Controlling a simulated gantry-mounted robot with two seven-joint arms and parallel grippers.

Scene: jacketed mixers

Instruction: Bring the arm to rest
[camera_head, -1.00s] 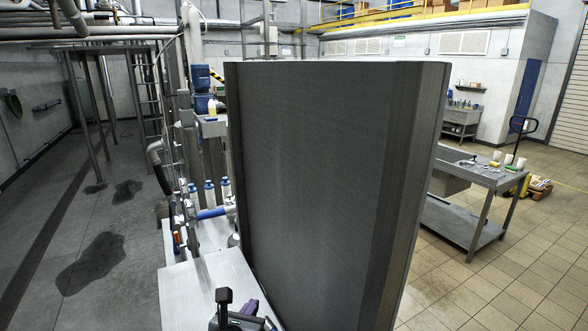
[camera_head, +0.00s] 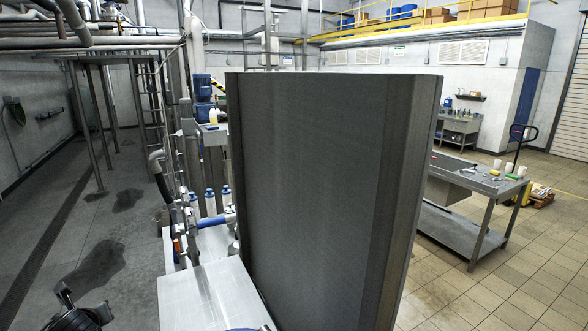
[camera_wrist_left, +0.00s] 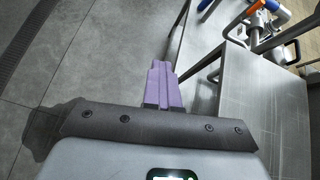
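My left gripper (camera_wrist_left: 163,85) shows in the left wrist view as two purple fingers side by side, touching, with nothing seen between them. It is over the grey floor, just left of a steel table edge. In the head view, a dark part of my left arm (camera_head: 78,316) shows at the bottom left corner, beside the steel table; the fingers cannot be made out there. My right arm and gripper are not in view.
A large dark grey panel (camera_head: 300,190) stands in the middle and hides what is behind it. A steel table (camera_head: 207,290) is in front left, with blue and metal pipework (camera_head: 210,215) beyond it. A workbench (camera_head: 470,178) stands right. Open floor (camera_head: 60,215) lies left.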

